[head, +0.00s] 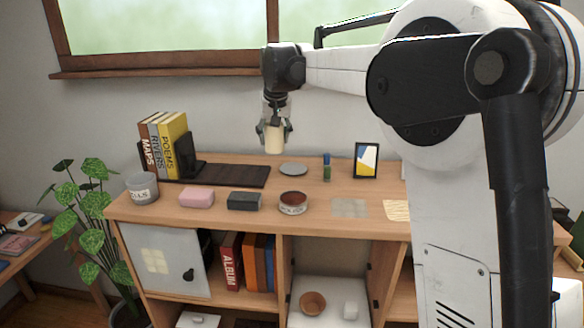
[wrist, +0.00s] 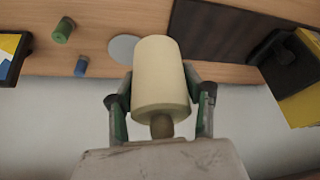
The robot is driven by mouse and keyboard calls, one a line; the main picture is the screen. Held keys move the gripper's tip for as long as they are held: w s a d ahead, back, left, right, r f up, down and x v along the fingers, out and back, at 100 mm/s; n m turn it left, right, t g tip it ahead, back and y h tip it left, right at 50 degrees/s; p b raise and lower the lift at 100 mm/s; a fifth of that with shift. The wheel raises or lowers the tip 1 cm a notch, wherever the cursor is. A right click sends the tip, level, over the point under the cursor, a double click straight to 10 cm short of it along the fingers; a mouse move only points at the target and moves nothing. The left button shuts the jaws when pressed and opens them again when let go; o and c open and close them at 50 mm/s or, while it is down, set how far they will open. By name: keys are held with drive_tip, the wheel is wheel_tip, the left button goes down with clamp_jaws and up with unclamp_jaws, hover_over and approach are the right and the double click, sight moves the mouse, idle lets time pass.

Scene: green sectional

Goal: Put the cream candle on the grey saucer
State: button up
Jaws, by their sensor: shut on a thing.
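My gripper (head: 274,132) is shut on the cream candle (head: 274,140) and holds it in the air above the back of the cabinet top. The candle also shows in the wrist view (wrist: 160,78), a pale cylinder between the two fingers. The grey saucer (head: 293,169) lies flat on the cabinet top, below and a little right of the candle in the head view. In the wrist view the saucer (wrist: 122,48) shows partly behind the candle. Nothing is seen on its visible part.
Small blue and green cylinders (head: 326,168) and a picture frame (head: 366,160) stand right. A red-topped round tin (head: 293,203), dark box (head: 244,201) and pink box (head: 196,197) lie in front.

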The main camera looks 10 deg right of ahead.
drive_tip(key=w+d+f+p, duration=0.1)
drive_tip(key=w+d+f, duration=0.1)
drive_tip(key=w, duration=0.1)
drive_tip(key=w+d+f, duration=0.2)
drive_tip(key=w+d, duration=0.1)
drive_tip(key=w+d+f+p, duration=0.1)
drive_tip(key=w+d+f, duration=0.1)
drive_tip(key=shift+w+d+f+p, duration=0.25)
drive_tip(key=shift+w+f+p, duration=0.05)
drive_tip(key=shift+w+f, duration=0.1)
drive_tip(key=shift+f+p, duration=0.55)
drive_tip(key=shift+f, duration=1.5)
drive_tip(key=shift+f, duration=0.15)
drive_tip(key=o, duration=1.4)
